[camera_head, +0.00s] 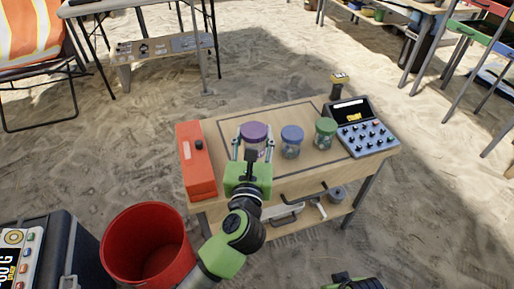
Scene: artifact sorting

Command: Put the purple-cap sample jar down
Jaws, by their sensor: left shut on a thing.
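The purple-cap sample jar (255,132) is at the left-middle of the small wooden table (222,148), upright. My left gripper (253,148) is shut on it, with one finger on each side, and hides much of its body. I cannot tell whether the jar's base touches the tabletop. A blue-cap jar (291,141) and a green-cap jar (325,133) stand in a row to its right. A green and black part of my right arm shows at the bottom edge; its fingers are not in view.
An orange-red box (195,160) lies along the table's left edge. A grey device with knobs (367,139) fills the right end, with a small dark object (339,86) behind it. A red bucket (148,246) stands on the sand at lower left. The tabletop behind the jars is clear.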

